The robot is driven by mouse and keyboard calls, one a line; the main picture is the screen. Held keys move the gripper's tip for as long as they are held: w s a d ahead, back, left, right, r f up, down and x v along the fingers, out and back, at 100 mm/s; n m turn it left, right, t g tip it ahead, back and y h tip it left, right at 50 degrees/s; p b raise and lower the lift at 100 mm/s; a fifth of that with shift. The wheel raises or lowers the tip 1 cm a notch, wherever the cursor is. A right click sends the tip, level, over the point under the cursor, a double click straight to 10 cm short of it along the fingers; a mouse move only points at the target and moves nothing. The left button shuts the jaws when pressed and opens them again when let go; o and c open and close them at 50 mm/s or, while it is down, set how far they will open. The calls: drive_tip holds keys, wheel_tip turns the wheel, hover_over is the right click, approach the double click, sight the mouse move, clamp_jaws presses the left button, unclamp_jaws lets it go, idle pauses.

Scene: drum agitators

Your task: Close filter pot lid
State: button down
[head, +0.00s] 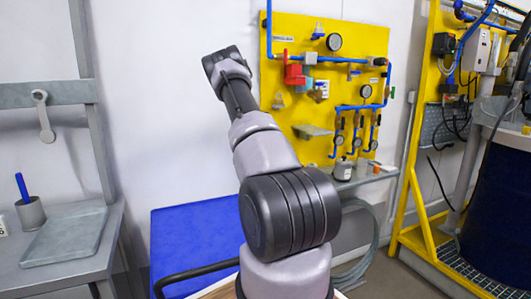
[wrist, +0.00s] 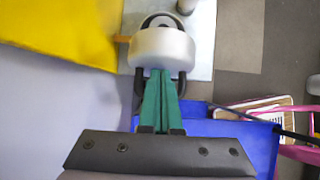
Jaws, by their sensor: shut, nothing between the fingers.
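In the wrist view, my gripper (wrist: 162,73) has its two green fingers together, with nothing between them. A pale metal round body (wrist: 161,50) with a dark ring or handle on top shows right at the fingertips. It may be the filter pot, but I cannot tell, nor whether the fingers touch it. In the head view, my arm rises in the middle and its dark far end is before the white wall, left of the yellow panel (head: 350,45). The fingers cannot be made out there. No open lid can be picked out with certainty.
The panel carries blue pipes, round gauges (head: 334,42) and a red valve (head: 294,74). A shelf (head: 378,176) with small bottles (head: 343,169) is below. A blue table (head: 190,235) stands in front. A grey bench (head: 70,240) is left, a dark blue drum (head: 495,210) right.

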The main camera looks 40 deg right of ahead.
drive_tip(key=d+y, duration=0.2)
drive_tip(key=s+d+y, duration=0.1)
drive_tip(key=shift+d+r+t, duration=0.35)
drive_tip(key=shift+r+t, duration=0.05)
drive_tip(key=shift+s+d+f, duration=0.1)
drive_tip(key=shift+s+d, duration=0.1)
drive_tip(key=shift+d, duration=0.55)
drive_tip(key=shift+s+d+f, duration=0.1)
drive_tip(key=shift+s+d, duration=0.05)
drive_tip(key=shift+d, duration=0.55)
drive_tip(key=shift+s+d+f, duration=0.15)
drive_tip(key=shift+d, duration=0.45)
drive_tip(key=v, duration=1)
drive_tip(key=shift+r, duration=0.5)
